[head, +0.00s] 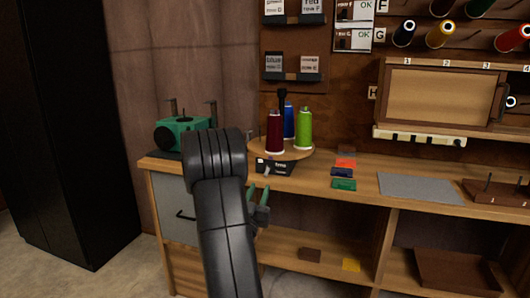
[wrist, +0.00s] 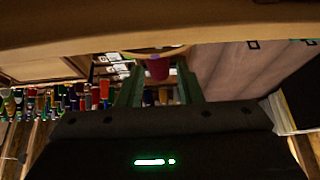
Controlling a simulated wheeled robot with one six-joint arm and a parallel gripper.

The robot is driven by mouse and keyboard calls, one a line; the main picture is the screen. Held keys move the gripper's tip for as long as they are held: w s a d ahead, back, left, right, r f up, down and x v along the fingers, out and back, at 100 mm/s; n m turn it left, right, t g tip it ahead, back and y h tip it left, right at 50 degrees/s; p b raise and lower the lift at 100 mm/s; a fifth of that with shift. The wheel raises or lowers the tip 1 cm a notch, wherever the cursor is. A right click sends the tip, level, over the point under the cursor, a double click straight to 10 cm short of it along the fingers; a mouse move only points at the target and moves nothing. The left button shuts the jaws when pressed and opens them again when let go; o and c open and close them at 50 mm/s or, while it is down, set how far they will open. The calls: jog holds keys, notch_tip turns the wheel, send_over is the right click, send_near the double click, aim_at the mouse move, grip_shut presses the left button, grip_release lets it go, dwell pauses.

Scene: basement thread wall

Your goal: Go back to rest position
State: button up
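My gripper (head: 259,194) is in front of the workbench, around the height of the bench's front edge and below the round turntable. Its two green fingers are apart with nothing visibly held between them. In the wrist view the open fingers (wrist: 158,92) also stand apart, and a dark red spool (wrist: 157,68) shows beyond them. My dark arm covers part of the bench front in the head view.
The turntable (head: 262,150) carries dark red (head: 274,133), blue (head: 289,120) and green (head: 304,130) spools. A green device (head: 181,134) stands left. Small coloured pieces and a grey mat (head: 420,188) lie right. A shelf (head: 330,262) is below. Open floor (head: 105,275) lies at left.

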jog(key=v, duration=0.7)
jog(key=x, duration=1.4)
jog(key=shift+b, duration=0.35)
jog(key=shift+r+p, duration=0.35)
jog(key=shift+p, duration=0.3)
jog(key=shift+r+g+p, duration=0.1)
jog(key=shift+g+p, duration=0.3)
jog(key=shift+p, duration=0.5)
jog(key=g+p, duration=0.1)
jog(key=p, duration=0.5)
jog(key=shift+r+y, duration=0.3)
jog(key=shift+y, duration=0.1)
jog(key=g+p, duration=0.1)
jog(key=p, duration=0.4)
jog(key=r+g+y+p, duration=0.1)
jog(key=g+p, duration=0.1)
jog(key=p, duration=0.4)
jog(key=shift+w+r+p, duration=0.1)
jog(key=shift+p, duration=0.2)
jog(key=shift+s+g, duration=0.3)
jog(key=v, duration=0.7)
jog(key=shift+f+b, duration=0.2)
jog(key=shift+b, duration=0.2)
